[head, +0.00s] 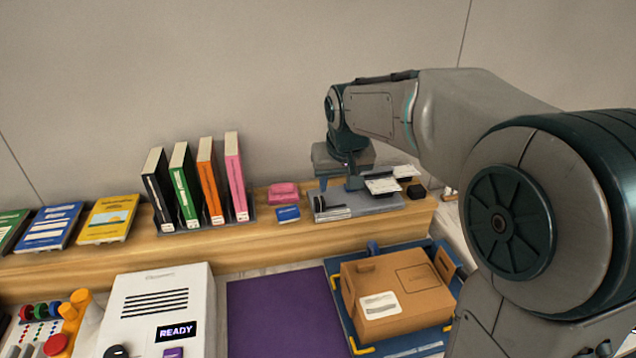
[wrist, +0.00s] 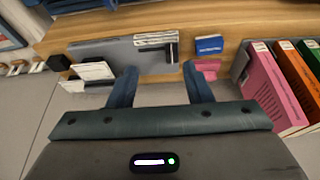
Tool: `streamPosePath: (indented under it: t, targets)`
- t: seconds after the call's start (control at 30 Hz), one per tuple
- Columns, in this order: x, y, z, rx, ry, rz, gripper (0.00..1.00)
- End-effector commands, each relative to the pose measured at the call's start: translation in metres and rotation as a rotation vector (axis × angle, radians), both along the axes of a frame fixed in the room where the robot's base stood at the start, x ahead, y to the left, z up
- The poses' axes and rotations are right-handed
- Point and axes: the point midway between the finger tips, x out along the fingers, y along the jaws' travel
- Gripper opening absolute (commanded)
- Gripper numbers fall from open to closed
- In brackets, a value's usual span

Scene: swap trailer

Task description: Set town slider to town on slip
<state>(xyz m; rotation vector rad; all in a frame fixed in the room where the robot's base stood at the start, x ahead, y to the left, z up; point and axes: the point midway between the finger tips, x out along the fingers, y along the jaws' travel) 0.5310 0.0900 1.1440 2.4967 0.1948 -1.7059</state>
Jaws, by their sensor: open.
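A grey flat plate (head: 385,205) lies on the wooden shelf; it also shows in the wrist view (wrist: 105,50). White printed strips (wrist: 155,39) lie at one end of it, beside a small dark part (wrist: 172,53). White cards with dark print (head: 382,186) sit at its back right; they show at the left in the wrist view (wrist: 92,71). I cannot tell which part is the town slider, and the print is too small to read. My gripper (head: 339,184) is over the plate's back edge, open and empty, its fingers (wrist: 160,86) apart.
Left of the plate are a pink block (head: 284,193), a blue card (head: 288,214) and upright books (head: 207,180). A black block (head: 416,191) is at right. Below the shelf are a white READY machine (head: 155,300), a purple mat (head: 275,315) and a brown box (head: 398,285).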

Motion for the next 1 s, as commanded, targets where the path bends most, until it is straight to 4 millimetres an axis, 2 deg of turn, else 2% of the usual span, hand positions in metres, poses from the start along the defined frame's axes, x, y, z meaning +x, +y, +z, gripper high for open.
streamPosePath:
  t: [0.03, 0.1, 0.37, 0.47, 0.8, 1.0]
  targets:
    - [0.012, 0.007, 0.003, 0.006, -0.003, 0.01, 0.45]
    - [0.024, 0.014, 0.005, 0.013, -0.01, 0.019, 0.45]
    - [0.04, 0.025, -0.001, 0.023, -0.016, 0.032, 0.45]
    - [0.045, 0.026, -0.013, 0.023, -0.014, 0.032, 0.45]
    - [0.071, 0.032, -0.079, 0.023, -0.013, 0.032, 0.45]
    - [0.083, 0.033, -0.107, 0.023, -0.015, 0.031, 0.45]
